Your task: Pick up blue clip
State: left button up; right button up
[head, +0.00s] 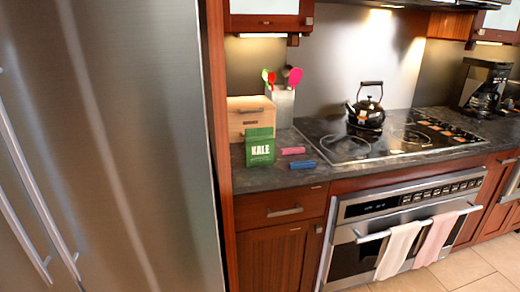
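The blue clip (303,164) lies on the dark stone counter (272,180), close to its front edge and just left of the cooktop. A pink clip-like item (292,151) lies a little behind it, apart from it. A green box marked KALE (260,147) stands upright to the left of both. Neither of my grippers shows in the head view.
A wooden box (248,112) and a holder with colorful utensils (283,103) stand behind the green box. A black kettle (367,113) sits on the cooktop (350,148). A tall steel fridge (120,150) fills the left. Towels (398,248) hang on the oven handle.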

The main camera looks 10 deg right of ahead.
aim_at(308, 164)
jog(key=i+l+u, duration=0.1)
jog(key=l, duration=0.25)
jog(key=i+l, duration=0.2)
jog(key=l, duration=0.15)
jog(key=i+l+u, duration=0.15)
jog(key=l, duration=0.2)
